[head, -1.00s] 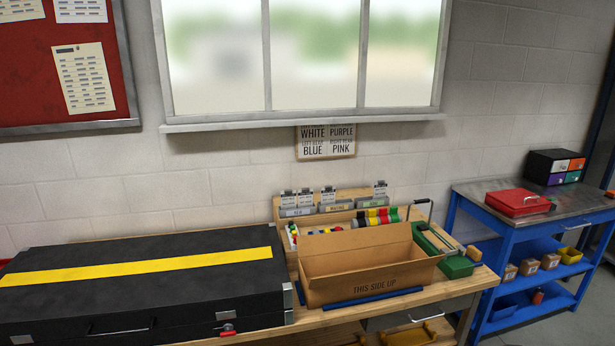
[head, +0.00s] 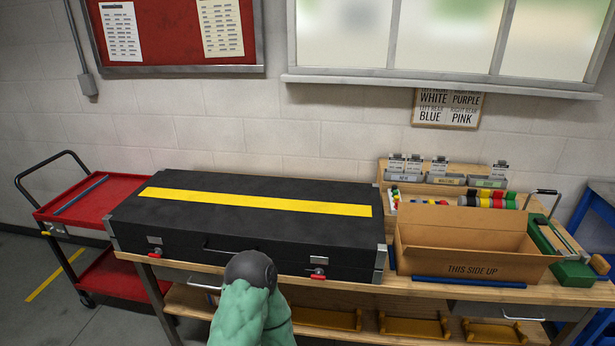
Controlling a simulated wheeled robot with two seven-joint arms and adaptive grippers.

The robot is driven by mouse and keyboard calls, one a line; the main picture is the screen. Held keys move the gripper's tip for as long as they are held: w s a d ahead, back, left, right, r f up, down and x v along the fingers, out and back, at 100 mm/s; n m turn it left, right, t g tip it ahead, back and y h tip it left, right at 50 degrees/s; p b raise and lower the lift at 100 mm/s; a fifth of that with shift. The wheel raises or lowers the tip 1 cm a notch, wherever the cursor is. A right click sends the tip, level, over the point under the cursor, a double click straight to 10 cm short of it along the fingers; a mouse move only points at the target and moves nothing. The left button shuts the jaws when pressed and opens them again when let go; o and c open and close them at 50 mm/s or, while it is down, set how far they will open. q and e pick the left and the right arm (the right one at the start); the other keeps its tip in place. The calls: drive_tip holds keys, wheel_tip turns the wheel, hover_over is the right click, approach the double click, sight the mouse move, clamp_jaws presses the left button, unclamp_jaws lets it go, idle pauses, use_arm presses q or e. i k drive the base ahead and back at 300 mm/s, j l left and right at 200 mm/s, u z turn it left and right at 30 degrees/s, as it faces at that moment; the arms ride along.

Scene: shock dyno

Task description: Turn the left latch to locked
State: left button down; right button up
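A long black case (head: 270,228) with a yellow stripe lies closed on the wooden bench. The left latch (head: 155,248) is on its front face near the left end, a small silver plate with a red tab below it. The right latch (head: 318,268) is a similar silver and red fitting near the right end. Both are too small to read their settings for certain. A green-covered part of my own arm with a dark rounded end (head: 250,270) rises at the bottom middle, in front of the case. No gripper fingers show.
A red cart (head: 95,200) stands left of the bench. An open cardboard box (head: 470,268) sits right of the case, with a blue bar (head: 470,282) in front. A green tool (head: 570,272) is at far right. Yellow pieces (head: 415,326) lie on the lower shelf.

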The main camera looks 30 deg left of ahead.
sight(156, 252)
drive_tip(key=u, duration=2)
